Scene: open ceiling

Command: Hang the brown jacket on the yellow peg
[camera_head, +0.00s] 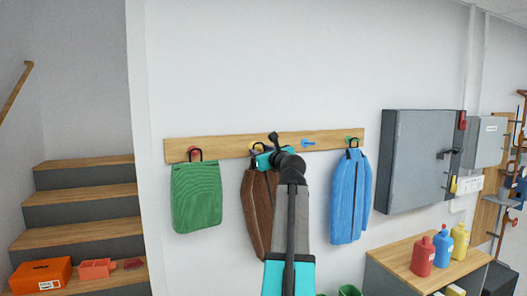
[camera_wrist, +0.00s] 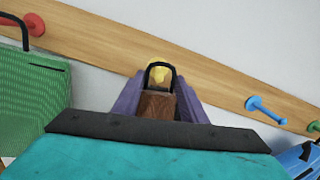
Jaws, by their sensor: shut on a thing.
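The brown jacket (camera_head: 257,210) hangs upright below the wooden rail, partly hidden behind my arm. My gripper (camera_wrist: 157,108) is shut on the jacket's brown top, between purple fingers in the wrist view. The jacket's black loop (camera_wrist: 174,78) stands up from that top. The yellow peg (camera_wrist: 158,74) shows through and around the loop; I cannot tell whether the loop is around the peg or just in front of it. In the head view the yellow peg (camera_head: 252,146) shows just left of my gripper's end.
The wooden rail (camera_head: 225,147) also has a red peg (camera_wrist: 34,25) with a green garment (camera_head: 197,198), a bare blue peg (camera_wrist: 265,108), and a blue jacket (camera_head: 348,200) on the green peg (camera_head: 352,140). A grey cabinet (camera_head: 420,160) is to the right; stairs (camera_head: 80,195) are left.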

